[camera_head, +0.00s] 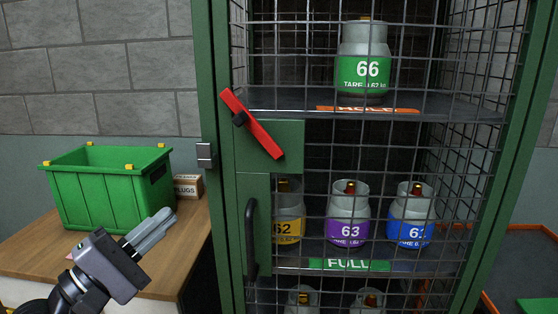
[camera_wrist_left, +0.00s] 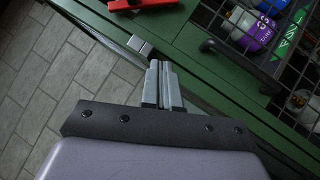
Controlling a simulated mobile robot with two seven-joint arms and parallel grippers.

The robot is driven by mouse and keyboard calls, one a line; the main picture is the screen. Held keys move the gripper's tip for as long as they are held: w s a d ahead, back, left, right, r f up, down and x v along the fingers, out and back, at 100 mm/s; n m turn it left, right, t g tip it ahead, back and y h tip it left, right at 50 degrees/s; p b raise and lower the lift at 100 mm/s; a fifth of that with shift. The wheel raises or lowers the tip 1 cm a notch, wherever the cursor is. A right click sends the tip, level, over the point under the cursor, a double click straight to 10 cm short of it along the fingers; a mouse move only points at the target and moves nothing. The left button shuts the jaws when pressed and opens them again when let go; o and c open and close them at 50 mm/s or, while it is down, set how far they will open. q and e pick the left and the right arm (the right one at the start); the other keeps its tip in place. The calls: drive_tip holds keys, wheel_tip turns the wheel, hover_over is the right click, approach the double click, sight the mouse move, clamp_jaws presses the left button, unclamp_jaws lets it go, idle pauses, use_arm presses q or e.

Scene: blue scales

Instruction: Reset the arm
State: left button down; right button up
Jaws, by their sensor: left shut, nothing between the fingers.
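My left gripper (camera_head: 151,229) is at the lower left of the head view, in front of the wooden table and left of the cage cabinet. Its two grey fingers are together with nothing between them. In the left wrist view the shut fingers (camera_wrist_left: 163,84) point toward the cabinet's green frame and a small grey latch block (camera_wrist_left: 140,45). From these views I cannot tell whether they touch it. My right gripper is not in view.
A green crate (camera_head: 105,195) and a small cardboard box (camera_head: 188,186) stand on the table (camera_head: 185,245). The mesh cabinet (camera_head: 206,120) has a red lever (camera_head: 252,124), a black handle (camera_head: 251,238) and several numbered gas cylinders inside. Grey floor tiles (camera_wrist_left: 45,75) show in the wrist view.

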use_arm(q)
wheel_tip(320, 180, down, 13)
drive_tip(key=m+g+y+p, duration=0.1)
drive_tip(key=m+y, duration=0.3)
drive_tip(key=s+f+m+g+y+p, duration=0.1)
drive_tip(key=s+f+m+g+y, duration=0.2)
drive_tip(key=f, duration=0.9)
drive_tip(key=s+f+m+g+y+p, duration=0.2)
drive_tip(key=s+f+m+g+y, duration=0.1)
drive_tip(key=s+f+m, duration=0.6)
drive_tip(key=s+f+y, duration=0.1)
drive_tip(key=s+f, duration=0.2)
drive_tip(key=s, duration=0.2)
drive_tip(key=shift+s, duration=0.15)
drive_tip(key=shift+a, duration=0.1)
